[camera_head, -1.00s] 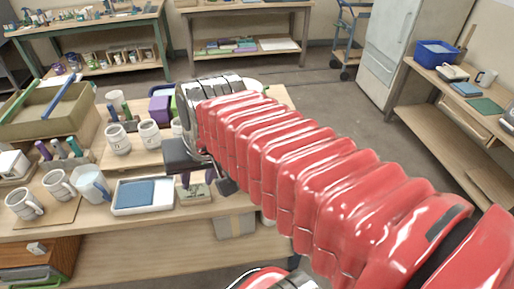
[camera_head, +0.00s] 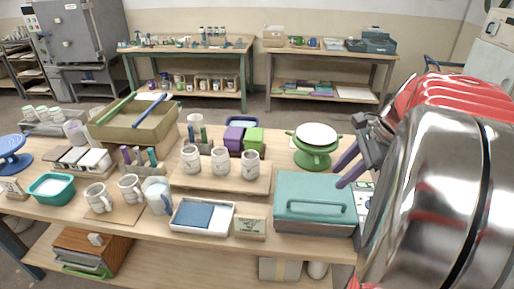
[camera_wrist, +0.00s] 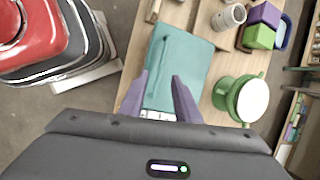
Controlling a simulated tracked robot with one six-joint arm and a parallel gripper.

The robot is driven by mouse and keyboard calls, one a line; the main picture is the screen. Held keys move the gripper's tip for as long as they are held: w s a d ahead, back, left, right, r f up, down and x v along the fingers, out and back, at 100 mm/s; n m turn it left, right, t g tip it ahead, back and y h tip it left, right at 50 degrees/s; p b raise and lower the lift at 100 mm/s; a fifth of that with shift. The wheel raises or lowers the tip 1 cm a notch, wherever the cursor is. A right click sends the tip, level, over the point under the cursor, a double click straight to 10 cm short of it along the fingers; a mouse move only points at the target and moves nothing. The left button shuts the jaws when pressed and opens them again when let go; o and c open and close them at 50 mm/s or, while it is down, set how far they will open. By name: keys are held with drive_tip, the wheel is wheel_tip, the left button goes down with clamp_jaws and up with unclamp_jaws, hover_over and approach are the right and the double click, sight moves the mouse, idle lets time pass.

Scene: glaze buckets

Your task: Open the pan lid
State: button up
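A teal box-shaped pan with a flat teal lid (camera_head: 314,188) stands at the front right of the table in the head view. The lid looks shut and has a long bar handle (camera_head: 316,211) along its front. In the wrist view the lid (camera_wrist: 185,62) lies beyond my fingers, with the handle toward its left side. My gripper (camera_head: 341,177) has purple fingers near the lid's right edge. In the wrist view my gripper (camera_wrist: 161,77) is open with nothing between its fingers. I cannot tell whether a finger touches the lid.
A green stand (camera_head: 315,157) with a round white top is behind the lid. Mugs (camera_head: 220,162) and a white tray (camera_head: 202,231) with a blue sheet stand to its left. A small sign (camera_head: 250,229) is close to its left front. Purple and green boxes (camera_head: 254,139) stand behind.

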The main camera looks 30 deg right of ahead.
sight(321, 202)
drive_tip(key=shift+s+d+f+m, duration=0.1)
drive_tip(key=shift+s+d+m, duration=0.1)
drive_tip(key=shift+d+m, duration=0.3)
drive_tip(key=shift+s+d+m, duration=0.15)
drive_tip(key=shift+d+m, duration=0.05)
drive_tip(key=shift+d, duration=0.5)
drive_tip(key=shift+f, duration=0.1)
drive_tip(key=x, duration=1.3)
drive_tip(key=shift+w+a+f, duration=0.2)
drive_tip(key=shift+w, duration=0.05)
clamp_jaws()
